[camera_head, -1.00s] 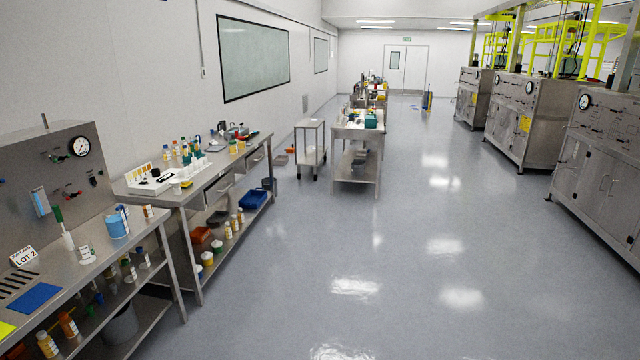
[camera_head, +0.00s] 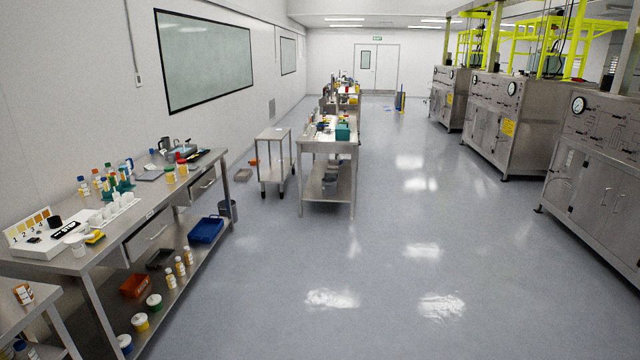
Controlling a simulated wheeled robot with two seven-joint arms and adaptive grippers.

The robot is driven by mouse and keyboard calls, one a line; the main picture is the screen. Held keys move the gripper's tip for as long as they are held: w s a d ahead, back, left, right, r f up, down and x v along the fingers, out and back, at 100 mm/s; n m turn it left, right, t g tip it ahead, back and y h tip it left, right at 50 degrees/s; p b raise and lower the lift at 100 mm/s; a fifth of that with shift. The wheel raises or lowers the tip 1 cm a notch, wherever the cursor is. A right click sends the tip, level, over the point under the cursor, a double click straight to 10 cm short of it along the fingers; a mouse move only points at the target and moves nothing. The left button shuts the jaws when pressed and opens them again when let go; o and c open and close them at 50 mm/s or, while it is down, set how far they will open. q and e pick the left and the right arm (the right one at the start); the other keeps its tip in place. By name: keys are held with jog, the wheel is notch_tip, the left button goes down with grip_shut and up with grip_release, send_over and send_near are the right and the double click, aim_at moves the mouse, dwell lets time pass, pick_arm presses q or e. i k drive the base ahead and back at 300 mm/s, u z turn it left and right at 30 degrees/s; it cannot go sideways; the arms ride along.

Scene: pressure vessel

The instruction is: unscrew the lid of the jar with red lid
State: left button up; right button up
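A small jar with what looks like a red lid (camera_head: 182,164) stands upright near the far end of the left steel workbench (camera_head: 112,240). It is small in the picture, so the fit of its lid cannot be made out. A jar with a yellowish body (camera_head: 170,175) stands just beside it. Neither of my grippers is in view.
Bottles in a green rack (camera_head: 118,180), a white sample tray (camera_head: 47,232) and a dark tray share the benchtop. A blue bin (camera_head: 206,230) sits on its lower shelf. A steel cart (camera_head: 274,165) and another bench (camera_head: 328,142) stand ahead. The floor (camera_head: 390,250) to the right is clear.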

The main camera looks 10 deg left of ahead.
aim_at(183, 169)
jog(key=z, duration=0.1)
jog(key=i, duration=5.8)
jog(key=u, duration=0.5)
jog(key=i, duration=1.6)
jog(key=u, duration=1.5)
jog(key=i, duration=1.05)
jog(key=u, duration=1.45)
jog(key=i, duration=1)
jog(key=u, duration=0.3)
